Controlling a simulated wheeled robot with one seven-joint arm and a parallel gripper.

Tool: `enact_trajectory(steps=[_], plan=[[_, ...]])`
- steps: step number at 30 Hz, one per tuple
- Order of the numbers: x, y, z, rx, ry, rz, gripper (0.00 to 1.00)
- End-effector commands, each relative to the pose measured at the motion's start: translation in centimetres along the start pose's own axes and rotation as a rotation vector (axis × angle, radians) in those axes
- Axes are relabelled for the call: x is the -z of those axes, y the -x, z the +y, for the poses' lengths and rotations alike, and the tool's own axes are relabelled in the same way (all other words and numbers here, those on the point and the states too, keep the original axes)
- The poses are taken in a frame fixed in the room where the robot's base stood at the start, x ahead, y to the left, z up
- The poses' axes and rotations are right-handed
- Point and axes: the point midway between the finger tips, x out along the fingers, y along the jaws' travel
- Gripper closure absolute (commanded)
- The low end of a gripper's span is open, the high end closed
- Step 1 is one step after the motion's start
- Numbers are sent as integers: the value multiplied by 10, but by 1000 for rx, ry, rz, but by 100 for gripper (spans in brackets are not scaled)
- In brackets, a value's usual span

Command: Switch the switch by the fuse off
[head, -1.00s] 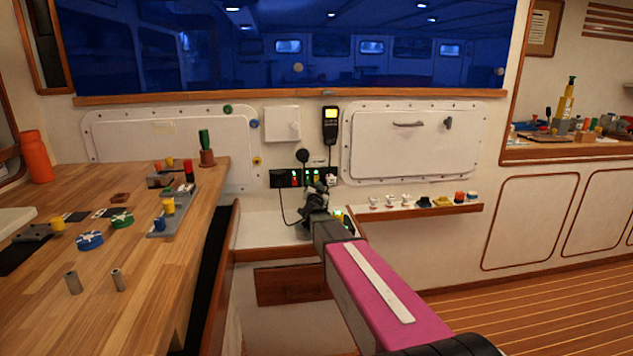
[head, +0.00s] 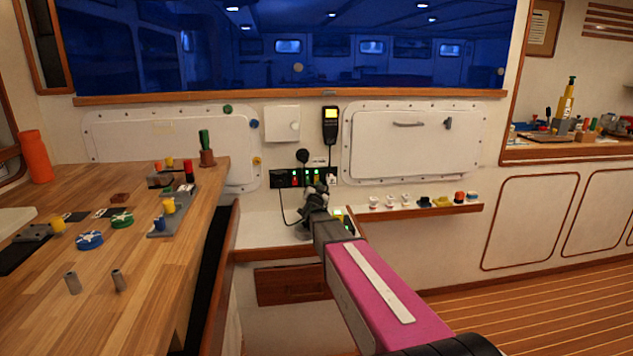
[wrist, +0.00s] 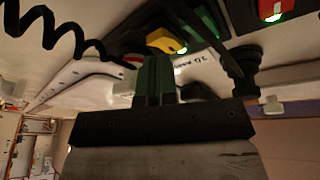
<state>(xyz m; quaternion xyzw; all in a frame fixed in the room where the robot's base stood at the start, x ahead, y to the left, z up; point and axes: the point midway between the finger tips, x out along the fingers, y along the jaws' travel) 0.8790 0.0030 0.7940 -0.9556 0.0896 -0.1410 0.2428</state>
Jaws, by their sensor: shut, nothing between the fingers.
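The black switch panel (head: 284,179) is on the wall below the window, with small red, green and yellow parts. In the wrist view a yellow switch (wrist: 165,41) with a green glow and a red switch (wrist: 274,9) show close up. A white label (wrist: 197,62) with partly legible print lies beside the yellow one. My gripper (head: 319,187) is at the lower right part of the panel. In the wrist view its dark green fingers (wrist: 155,72) are together, empty, just below the yellow switch. They hide part of the panel. I cannot tell which part is the fuse.
A black coiled cord (wrist: 60,35) hangs near the fingers. A handheld radio (head: 330,125) and a white box (head: 282,123) are above the panel. A ledge (head: 425,211) with several small parts is to the right; a wooden workbench (head: 150,255) is left.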

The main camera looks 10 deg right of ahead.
Motion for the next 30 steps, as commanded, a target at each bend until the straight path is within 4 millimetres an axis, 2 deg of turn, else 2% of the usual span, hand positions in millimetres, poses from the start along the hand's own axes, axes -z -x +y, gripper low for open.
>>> enact_trajectory(steps=[14, 30], plan=[[0, 0, 0, 0, 0, 0, 100], [-6, -12, 0, 0, 0, 0, 100]])
